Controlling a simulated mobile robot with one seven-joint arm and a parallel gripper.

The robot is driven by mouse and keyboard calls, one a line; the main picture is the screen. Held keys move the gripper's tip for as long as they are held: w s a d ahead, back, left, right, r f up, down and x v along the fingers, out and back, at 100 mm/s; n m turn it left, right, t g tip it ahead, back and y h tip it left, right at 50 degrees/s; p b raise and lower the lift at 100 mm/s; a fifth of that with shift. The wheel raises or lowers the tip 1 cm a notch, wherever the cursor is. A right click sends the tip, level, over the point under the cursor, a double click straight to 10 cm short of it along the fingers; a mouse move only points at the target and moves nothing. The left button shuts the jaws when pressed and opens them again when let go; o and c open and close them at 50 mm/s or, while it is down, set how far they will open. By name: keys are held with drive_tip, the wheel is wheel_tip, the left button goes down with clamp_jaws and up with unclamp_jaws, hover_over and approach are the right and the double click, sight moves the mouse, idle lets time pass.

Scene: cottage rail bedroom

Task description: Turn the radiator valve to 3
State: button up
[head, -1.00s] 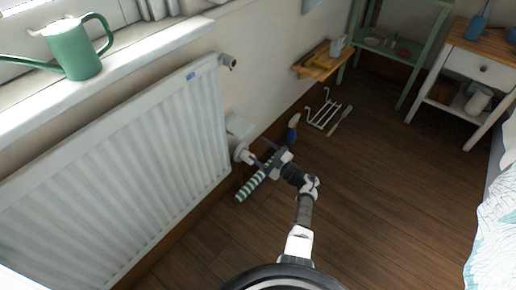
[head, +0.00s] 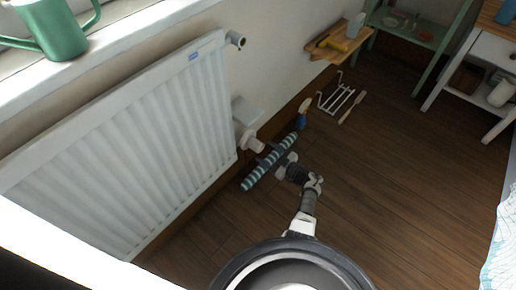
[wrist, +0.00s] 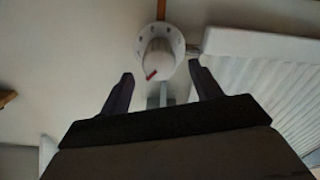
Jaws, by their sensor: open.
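The radiator valve (head: 252,142) is a white knob low on the wall at the right end of the white radiator (head: 130,150). In the wrist view the valve knob (wrist: 160,56) faces me, with a red mark at its lower left and dark marks around its collar. The numbers are too small to read. My gripper (head: 268,155) is open and empty, close in front of the knob. In the wrist view my gripper's fingers (wrist: 160,78) stand apart, to the left and right below the knob, with no visible contact.
A green-and-white striped roll (head: 255,176) lies on the floor beneath my gripper. A blue-handled brush (head: 303,113) and a white rack (head: 336,98) lie beyond it. A wooden shelf (head: 324,51) is on the wall. The floor on the right is clear.

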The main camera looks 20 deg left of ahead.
sight(261, 149)
drive_tip(key=shift+b+x, duration=0.7)
drive_tip(key=shift+x, duration=1.95)
drive_tip(key=c, duration=1)
